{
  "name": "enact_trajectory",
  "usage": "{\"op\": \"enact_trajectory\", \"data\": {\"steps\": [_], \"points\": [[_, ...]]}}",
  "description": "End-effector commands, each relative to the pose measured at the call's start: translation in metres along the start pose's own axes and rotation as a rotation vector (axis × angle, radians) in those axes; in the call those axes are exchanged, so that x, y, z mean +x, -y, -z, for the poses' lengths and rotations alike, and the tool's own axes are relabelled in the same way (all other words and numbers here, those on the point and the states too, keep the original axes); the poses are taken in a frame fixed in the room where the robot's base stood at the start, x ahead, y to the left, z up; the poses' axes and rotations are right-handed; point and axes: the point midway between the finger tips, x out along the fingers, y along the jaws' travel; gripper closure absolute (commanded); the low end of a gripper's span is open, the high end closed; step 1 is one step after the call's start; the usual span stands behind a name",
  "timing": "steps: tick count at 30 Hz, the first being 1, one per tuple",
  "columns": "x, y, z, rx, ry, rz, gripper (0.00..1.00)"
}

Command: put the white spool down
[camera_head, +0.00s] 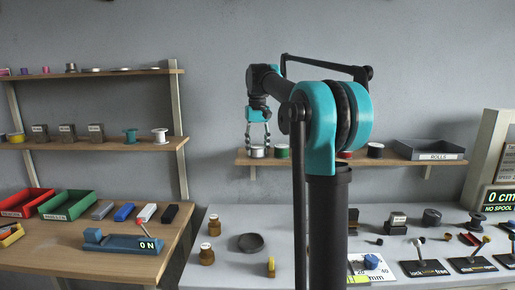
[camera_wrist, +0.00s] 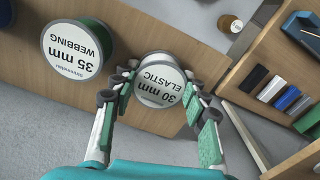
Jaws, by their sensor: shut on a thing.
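My gripper (camera_head: 258,142) is at the left end of the wall shelf (camera_head: 310,157), pointing down. It is shut on a white spool (camera_head: 257,153), whose pale label reads 30 mm ELASTIC. In the wrist view the spool (camera_wrist: 160,82) sits between the two fingers of my gripper (camera_wrist: 158,92). The spool is upright, at shelf level. I cannot tell whether its base touches the shelf (camera_wrist: 140,22). Parts of its rim are hidden by the fingertips.
A green spool (camera_wrist: 77,50) marked 35 mm WEBBING stands close beside it; it also shows in the head view (camera_head: 282,151). A dark spool (camera_head: 375,150) and a grey ROLLS tray (camera_head: 430,150) are further right. Another white spool (camera_head: 160,135) stands on the left shelf.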

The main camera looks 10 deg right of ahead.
Motion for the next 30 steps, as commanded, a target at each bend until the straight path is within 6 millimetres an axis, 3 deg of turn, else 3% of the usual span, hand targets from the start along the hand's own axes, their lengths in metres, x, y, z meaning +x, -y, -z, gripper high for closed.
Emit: {"op": "enact_trajectory", "data": {"steps": [8, 9, 13, 23, 30], "points": [[0.003, 0.0, 0.0, 0.0, 0.0, 0.0, 0.94], [0.003, 0.0, 0.0, 0.0, 0.0, 0.0, 0.52], [0.002, 0.0, 0.0, 0.0, 0.0, 0.0, 0.36], [0.001, 0.0, 0.0, 0.0, 0.0, 0.0, 0.35], [-0.027, 0.0, 0.0, 0.0, 0.0, 0.0, 0.35]]}}
